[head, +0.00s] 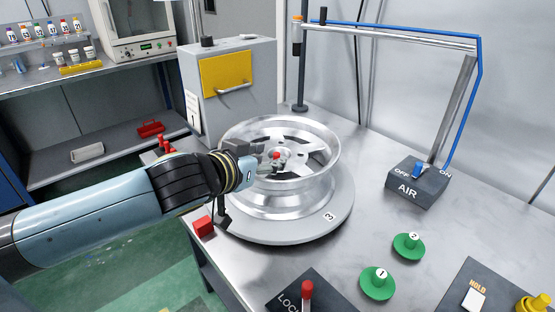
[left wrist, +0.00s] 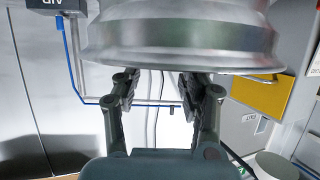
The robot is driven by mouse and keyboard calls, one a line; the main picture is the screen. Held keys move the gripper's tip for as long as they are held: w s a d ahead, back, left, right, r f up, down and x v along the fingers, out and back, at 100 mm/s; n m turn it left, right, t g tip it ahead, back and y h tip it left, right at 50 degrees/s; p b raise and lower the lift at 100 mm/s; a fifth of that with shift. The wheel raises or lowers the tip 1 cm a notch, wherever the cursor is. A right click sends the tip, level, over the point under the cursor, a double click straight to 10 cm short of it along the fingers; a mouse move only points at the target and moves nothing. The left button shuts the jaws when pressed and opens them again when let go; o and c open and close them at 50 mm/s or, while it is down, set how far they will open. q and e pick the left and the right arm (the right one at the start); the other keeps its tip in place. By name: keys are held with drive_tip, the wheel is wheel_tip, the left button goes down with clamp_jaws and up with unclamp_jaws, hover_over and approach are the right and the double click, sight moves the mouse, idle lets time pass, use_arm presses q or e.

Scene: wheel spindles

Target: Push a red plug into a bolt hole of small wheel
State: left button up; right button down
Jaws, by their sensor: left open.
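A silver spoked wheel (head: 325,165) lies flat on a round grey turntable (head: 300,232) marked 3. A small red piece (head: 277,156) shows at its hub; I cannot tell whether it sits in a bolt hole. More red pieces (head: 165,145) stand at the table's left edge. My left gripper (head: 256,150) is over the wheel's left side, left of the hub. In the left wrist view its two fingers (left wrist: 157,88) are apart with nothing seen between them, and the wheel's outer side (left wrist: 180,40) fills the top. My right gripper is not in view.
Green buttons 1 (head: 377,283) and 2 (head: 409,246) lie at the front right. An AIR switch box (head: 416,184) with a pipe frame stands at right. A red block (head: 202,226) is by the left edge. A lock lever (head: 306,292) rises in front.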

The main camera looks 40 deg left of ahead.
sight(275, 155)
use_arm(q)
drive_tip(key=x, duration=0.3)
drive_tip(key=p+x, duration=0.1)
drive_tip(key=shift+w+a, duration=0.3)
drive_tip(key=shift+a, duration=0.1)
drive_tip(key=shift+w+f, duration=0.2)
drive_tip(key=shift+w, duration=0.05)
drive_tip(key=shift+c, duration=1.7)
clamp_jaws()
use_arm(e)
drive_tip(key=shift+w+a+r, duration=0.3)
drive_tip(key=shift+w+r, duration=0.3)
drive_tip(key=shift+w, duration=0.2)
